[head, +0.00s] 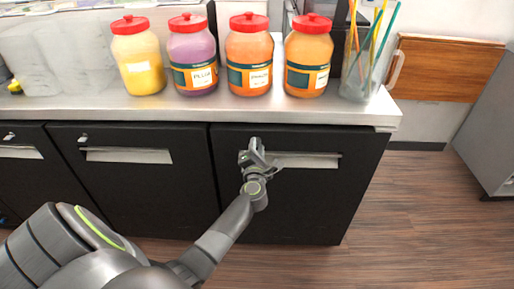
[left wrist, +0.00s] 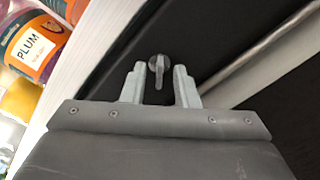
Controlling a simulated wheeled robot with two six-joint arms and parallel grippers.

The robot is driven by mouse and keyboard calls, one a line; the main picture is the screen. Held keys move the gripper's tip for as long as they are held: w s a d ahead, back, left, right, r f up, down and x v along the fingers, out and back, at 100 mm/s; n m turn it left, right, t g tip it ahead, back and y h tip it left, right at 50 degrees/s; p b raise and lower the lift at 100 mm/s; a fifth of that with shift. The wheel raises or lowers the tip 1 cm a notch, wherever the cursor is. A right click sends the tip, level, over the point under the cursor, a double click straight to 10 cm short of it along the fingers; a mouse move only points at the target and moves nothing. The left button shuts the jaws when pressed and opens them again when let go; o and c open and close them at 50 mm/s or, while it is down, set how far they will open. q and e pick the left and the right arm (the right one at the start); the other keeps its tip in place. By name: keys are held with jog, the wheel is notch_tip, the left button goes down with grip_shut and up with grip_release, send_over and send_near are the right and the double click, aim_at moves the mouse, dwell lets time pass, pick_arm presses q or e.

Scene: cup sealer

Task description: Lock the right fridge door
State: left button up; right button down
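The right fridge door (head: 310,200) is black with a pale recessed handle (head: 305,160) and looks closed under the counter. My left gripper (head: 252,148) is at its upper left part, in front of where a lock would sit. In the left wrist view, a small grey lock with a turn-piece (left wrist: 158,72) shows on the dark door face. The two fingers of my left gripper (left wrist: 160,82) stand apart, one on each side of the lock, with gaps visible. In the head view the gripper hides this lock. My right gripper is not in view.
The steel counter (head: 200,107) carries several red-lidded jars (head: 250,62) and a glass of straws (head: 360,70). The middle door (head: 130,190) has its own small lock (head: 87,138). Open wooden floor (head: 420,215) lies right of the fridge.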

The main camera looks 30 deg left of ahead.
pick_arm(q)
jog(key=shift+w+a, duration=0.1)
jog(key=shift+w, duration=0.05)
grip_shut()
